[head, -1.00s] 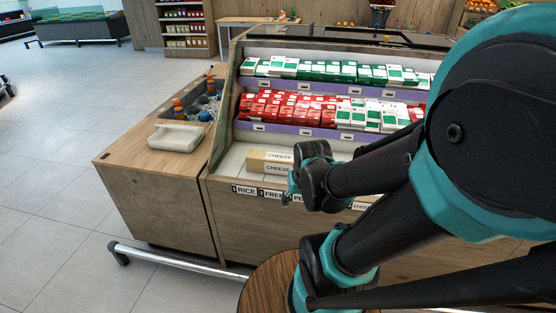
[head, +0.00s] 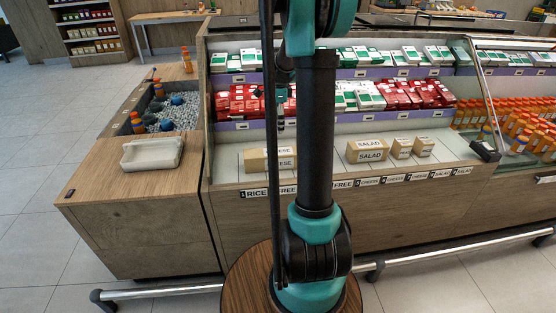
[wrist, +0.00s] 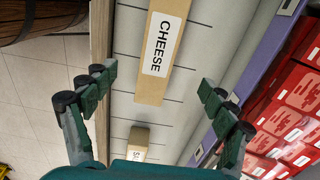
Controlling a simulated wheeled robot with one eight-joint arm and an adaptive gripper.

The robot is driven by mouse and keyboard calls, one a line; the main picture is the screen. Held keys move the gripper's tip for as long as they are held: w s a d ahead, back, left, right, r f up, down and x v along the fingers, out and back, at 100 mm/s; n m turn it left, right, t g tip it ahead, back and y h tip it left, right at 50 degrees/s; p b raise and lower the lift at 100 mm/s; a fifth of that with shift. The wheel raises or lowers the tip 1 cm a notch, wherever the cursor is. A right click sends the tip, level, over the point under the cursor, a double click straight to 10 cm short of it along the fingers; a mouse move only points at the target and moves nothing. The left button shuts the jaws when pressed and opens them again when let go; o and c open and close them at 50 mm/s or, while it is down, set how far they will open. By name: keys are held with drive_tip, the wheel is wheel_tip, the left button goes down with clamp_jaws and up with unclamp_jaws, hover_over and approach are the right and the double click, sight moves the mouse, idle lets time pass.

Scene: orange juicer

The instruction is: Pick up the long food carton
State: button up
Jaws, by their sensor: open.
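A long tan carton (wrist: 157,85) labelled CHEESE lies on the pale lower shelf in the wrist view, running from the top edge to the middle. In the head view a CHEESE carton (head: 256,161) shows partly behind my arm. My gripper (wrist: 157,97) is open and empty, its fingers on either side of the picture, with the carton's near end between them in view; I cannot tell the height gap. A second tan carton (wrist: 138,143) with a partly hidden label lies lower in the wrist view. A SALAD carton (head: 367,151) stands right of my arm in the head view.
Two smaller cartons (head: 412,148) stand right of the salad carton. Red and white packs (wrist: 300,105) line the shelf step beside the fingers on the right. A purple price rail (head: 227,126) edges that step. A wooden counter with a pale tray (head: 152,154) stands left.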

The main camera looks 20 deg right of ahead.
sight(278, 151)
wheel_tip(278, 151, down, 17)
drive_tip(key=shift+a+f, duration=0.1)
drive_tip(key=shift+f, duration=0.05)
idle(0.5)
drive_tip(key=c, duration=1.4)
